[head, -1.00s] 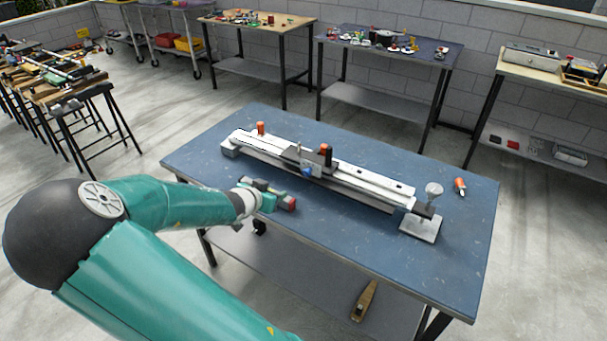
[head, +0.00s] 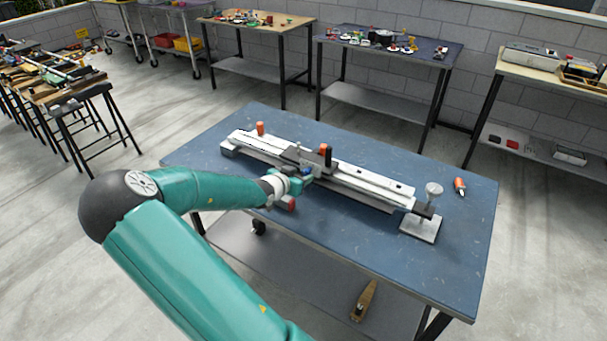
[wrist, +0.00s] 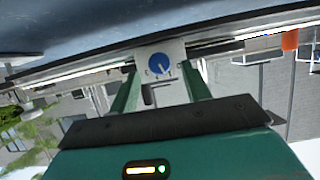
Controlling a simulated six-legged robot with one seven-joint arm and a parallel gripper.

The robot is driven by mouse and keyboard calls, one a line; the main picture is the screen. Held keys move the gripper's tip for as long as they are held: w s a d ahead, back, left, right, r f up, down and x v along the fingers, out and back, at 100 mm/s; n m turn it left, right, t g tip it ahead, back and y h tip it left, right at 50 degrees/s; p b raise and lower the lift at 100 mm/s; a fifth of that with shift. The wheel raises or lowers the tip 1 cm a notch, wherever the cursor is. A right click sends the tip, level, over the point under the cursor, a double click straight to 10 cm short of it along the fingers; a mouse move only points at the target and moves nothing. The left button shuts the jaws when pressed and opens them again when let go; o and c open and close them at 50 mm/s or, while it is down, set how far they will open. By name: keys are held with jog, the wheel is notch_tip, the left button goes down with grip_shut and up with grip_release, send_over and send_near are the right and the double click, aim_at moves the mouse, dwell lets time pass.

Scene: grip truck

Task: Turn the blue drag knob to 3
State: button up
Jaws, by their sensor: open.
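The blue drag knob (wrist: 158,64) shows in the wrist view as a round blue dial with a pale pointer mark, on a light plate (wrist: 176,51) of the slider carriage. Its numbers are too small to read. In the head view the knob is mostly hidden by my gripper (head: 307,176), which is at the front of the carriage on the white rail (head: 365,182). In the wrist view the open fingers of my gripper (wrist: 163,72) lie left and right of the knob, with a gap on both sides. I cannot tell how far their tips are from the plate.
The rail lies across the blue table (head: 455,250). A metal stand (head: 422,228) is at the rail's right end.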

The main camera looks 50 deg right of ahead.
aim_at(308, 172)
jog(key=shift+x, duration=1.3)
jog(key=c, duration=1)
